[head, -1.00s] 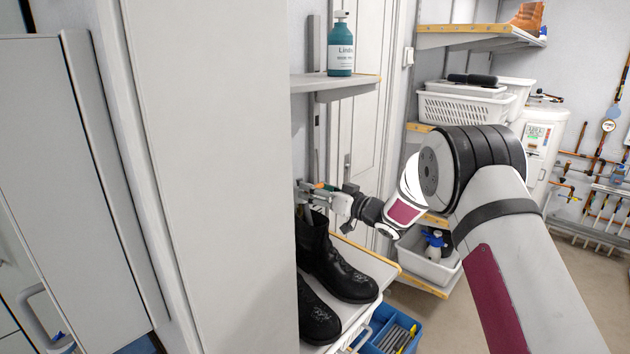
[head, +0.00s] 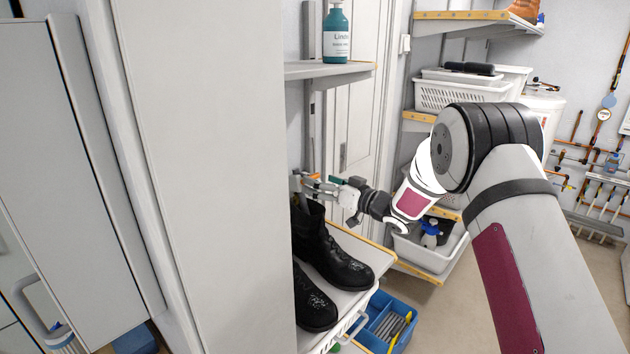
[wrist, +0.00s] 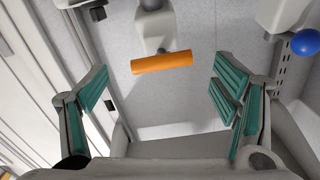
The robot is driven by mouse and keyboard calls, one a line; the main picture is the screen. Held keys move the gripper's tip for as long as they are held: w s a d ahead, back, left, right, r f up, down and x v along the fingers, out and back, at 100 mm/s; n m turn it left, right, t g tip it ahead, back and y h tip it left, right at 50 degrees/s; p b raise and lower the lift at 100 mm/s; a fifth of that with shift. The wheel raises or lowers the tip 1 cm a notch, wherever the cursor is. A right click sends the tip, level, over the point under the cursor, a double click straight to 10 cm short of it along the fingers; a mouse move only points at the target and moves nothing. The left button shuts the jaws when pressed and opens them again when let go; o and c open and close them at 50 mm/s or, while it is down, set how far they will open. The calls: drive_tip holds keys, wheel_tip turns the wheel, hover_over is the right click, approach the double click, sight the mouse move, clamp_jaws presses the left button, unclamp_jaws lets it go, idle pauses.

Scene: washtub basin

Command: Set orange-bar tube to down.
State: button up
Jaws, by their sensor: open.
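The orange bar (wrist: 161,62) lies across the lower end of a pale grey tube (wrist: 155,25) in the wrist view, nearly level, with its right end slightly higher. My gripper (wrist: 160,88) is open, its green-padded fingers to the left and right of the bar with clear gaps on both sides. Nothing is held. In the head view my gripper (head: 308,183) is at the wall above the black boots, beside the white cabinet. A small orange patch shows by its fingers there; the tube is too small and hidden to make out.
Black boots (head: 338,262) stand on a shelf just below my gripper. A shelf with a teal bottle (head: 336,36) is above. The tall white cabinet (head: 200,180) closes off the left. In the wrist view a blue ball (wrist: 305,42) is at the right.

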drive_tip(key=v, duration=0.9)
drive_tip(key=w+d+r+m+t+h, duration=0.1)
drive_tip(key=d+r+m+t+h, duration=0.1)
drive_tip(key=d+r+h, duration=0.35)
drive_tip(key=s+d+r+m+h, duration=0.4)
drive_tip(key=s+d+r+h, duration=0.4)
drive_tip(key=s+d+r, duration=0.4)
drive_tip(key=s+a+f+m+g, duration=0.1)
drive_tip(key=s+f+g, duration=0.2)
drive_tip(key=s, duration=1.3)
drive_tip(key=s+a+f+m+g, duration=0.1)
drive_tip(key=s+f+g, duration=0.2)
drive_tip(key=s, duration=1.4)
drive_tip(key=shift+g+h, duration=0.35)
drive_tip(key=shift+g, duration=0.35)
drive_tip(key=shift+s+r, duration=0.1)
drive_tip(key=shift+s, duration=0.05)
drive_tip(key=shift+c, duration=0.2)
